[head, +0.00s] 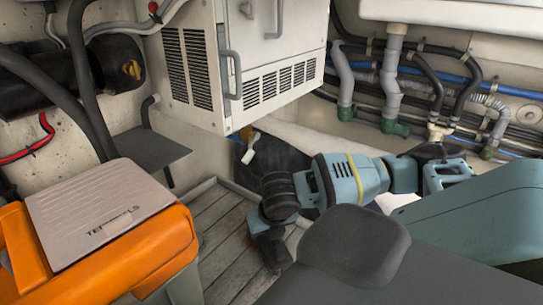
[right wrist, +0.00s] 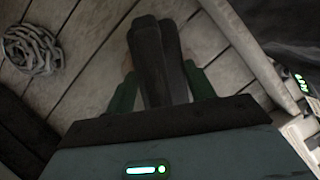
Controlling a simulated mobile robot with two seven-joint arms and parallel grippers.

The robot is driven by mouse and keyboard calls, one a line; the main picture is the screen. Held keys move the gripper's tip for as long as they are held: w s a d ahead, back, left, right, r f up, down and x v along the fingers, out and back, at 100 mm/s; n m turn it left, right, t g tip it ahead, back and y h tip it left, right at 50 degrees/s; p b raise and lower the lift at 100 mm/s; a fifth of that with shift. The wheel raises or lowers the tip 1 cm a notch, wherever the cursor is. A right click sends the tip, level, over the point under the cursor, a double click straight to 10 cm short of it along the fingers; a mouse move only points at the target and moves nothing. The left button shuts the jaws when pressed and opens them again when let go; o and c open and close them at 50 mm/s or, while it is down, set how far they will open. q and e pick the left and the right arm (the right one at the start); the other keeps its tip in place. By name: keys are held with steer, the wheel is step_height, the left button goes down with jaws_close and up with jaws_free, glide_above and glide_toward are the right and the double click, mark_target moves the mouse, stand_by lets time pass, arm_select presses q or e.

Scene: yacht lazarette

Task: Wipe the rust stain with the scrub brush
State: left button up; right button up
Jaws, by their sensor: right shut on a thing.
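My right gripper (right wrist: 160,72) is low over the grey slatted floor. In the right wrist view its two green fingers are shut on a long dark grey thing, which I take for the scrub brush (right wrist: 152,50). The brush extends past the fingertips over the floor boards. I cannot tell whether its bristles touch the floor. In the head view my right arm reaches down to the floor, and the brush cannot be made out there. No rust stain can be made out in either view. My left gripper is not in view.
A coiled grey rope (right wrist: 32,48) lies on the floor. An orange case with a grey lid (head: 95,205) stands at left. A white vented cabinet (head: 255,80) hangs above the floor. Pipes and hoses (head: 390,85) run along the right wall. Some slatted floor (head: 220,225) is clear.

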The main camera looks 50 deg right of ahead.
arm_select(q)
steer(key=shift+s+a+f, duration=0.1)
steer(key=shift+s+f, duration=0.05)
arm_select(e)
steer(key=shift+w, duration=0.55)
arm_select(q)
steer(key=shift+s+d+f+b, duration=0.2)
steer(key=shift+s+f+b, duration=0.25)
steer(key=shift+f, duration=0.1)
arm_select(e)
steer(key=shift+w+a+f, duration=0.1)
steer(key=shift+w+a, duration=0.05)
steer(key=shift+w, duration=0.8)
steer(key=shift+w+a+f, duration=0.1)
steer(key=shift+w, duration=0.85)
steer(key=shift+w, duration=0.25)
steer(key=shift+w+a+r, duration=0.1)
steer(key=shift+w+a, duration=0.1)
steer(key=shift+w, duration=1.55)
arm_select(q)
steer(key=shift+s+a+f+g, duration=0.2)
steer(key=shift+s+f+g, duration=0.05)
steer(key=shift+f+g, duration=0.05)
